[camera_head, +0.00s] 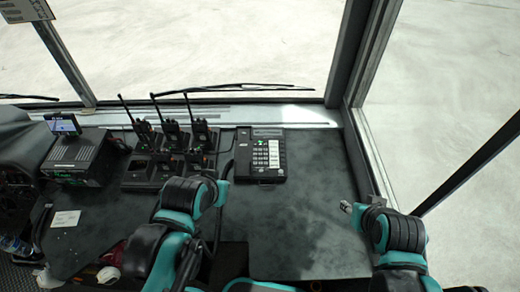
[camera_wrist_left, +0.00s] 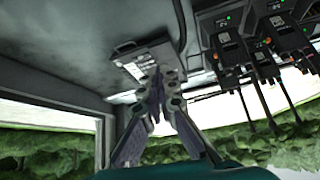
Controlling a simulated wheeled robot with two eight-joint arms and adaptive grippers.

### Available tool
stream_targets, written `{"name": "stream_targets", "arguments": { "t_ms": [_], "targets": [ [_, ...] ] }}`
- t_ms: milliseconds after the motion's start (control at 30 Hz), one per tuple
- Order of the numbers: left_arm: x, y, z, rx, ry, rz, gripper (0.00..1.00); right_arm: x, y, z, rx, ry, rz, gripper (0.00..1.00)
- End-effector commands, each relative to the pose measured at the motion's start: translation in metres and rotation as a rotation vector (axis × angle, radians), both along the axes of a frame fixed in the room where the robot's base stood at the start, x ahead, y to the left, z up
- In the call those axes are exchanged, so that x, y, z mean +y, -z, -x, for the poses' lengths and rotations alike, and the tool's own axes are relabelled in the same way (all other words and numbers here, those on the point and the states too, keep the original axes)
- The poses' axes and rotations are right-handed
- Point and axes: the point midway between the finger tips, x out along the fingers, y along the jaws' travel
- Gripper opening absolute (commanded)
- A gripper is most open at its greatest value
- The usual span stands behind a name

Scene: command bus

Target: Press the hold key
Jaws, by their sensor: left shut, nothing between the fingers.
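A black desk phone (camera_head: 260,155) lies on the dark console, with a small display at its far edge and a block of pale keys (camera_head: 273,153) on its right half. The key labels are too small to read, so I cannot tell which is the hold key. In the left wrist view the phone (camera_wrist_left: 130,48) shows beyond my left gripper (camera_wrist_left: 158,72), which is shut and empty, its tips overlapping the phone's near part. I cannot tell whether they touch it. In the head view my left arm stands left of and nearer than the phone. My right gripper (camera_head: 347,207) is right of the phone, seen too small to judge.
Several handheld radios (camera_head: 172,135) with antennas stand in chargers left of the phone. A boxy unit with a small screen (camera_head: 75,160) sits farther left. The windshield and its pillar (camera_head: 350,60) bound the console. Bare console (camera_head: 300,235) lies between my arms.

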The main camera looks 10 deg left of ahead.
Motion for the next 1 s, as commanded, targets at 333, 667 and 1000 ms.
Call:
{"name": "stream_targets", "arguments": {
  "t_ms": [333,667,1000],
  "targets": [
    [0.0,0.0,0.0,0.0,0.0,0.0,0.0,0.0,0.0,0.0,0.0,0.0,0.0,0.4],
    [-0.012,0.003,-0.026,-0.008,0.01,0.067,0.0,0.0,0.0,0.0,0.0,0.0,0.0,0.4],
    [-0.044,0.024,-0.101,-0.05,0.043,0.274,0.0,0.0,-0.001,0.0,0.0,0.0,0.0,0.4]
  ]
}}
